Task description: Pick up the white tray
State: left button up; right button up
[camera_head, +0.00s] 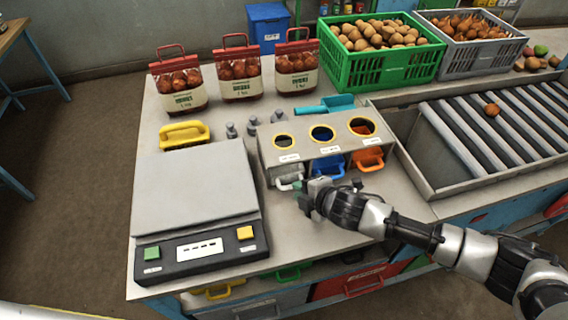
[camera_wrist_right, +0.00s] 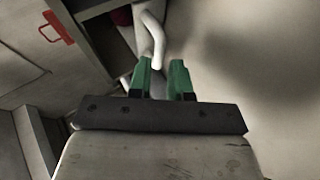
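The white tray (camera_head: 289,183) sits in the left bay of a grey sorting box (camera_head: 316,143), its handle facing the front. My right gripper (camera_head: 304,198) is just in front of it, at its right side. In the right wrist view, the green fingertips (camera_wrist_right: 162,76) are apart. The white handle (camera_wrist_right: 153,40) reaches down towards the gap between them. I cannot tell whether it touches a finger. Most of the tray is hidden inside the box. My left gripper is not in view.
A blue tray (camera_head: 328,168) and an orange tray (camera_head: 368,160) fill the neighbouring bays. A scale (camera_head: 193,188) stands close on the left. A roller conveyor (camera_head: 490,130) is on the right. Bare tabletop lies in front of the box.

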jog(key=x, duration=0.3)
jog(key=shift+w+f, duration=0.1)
jog(key=shift+w, duration=0.2)
grip_shut()
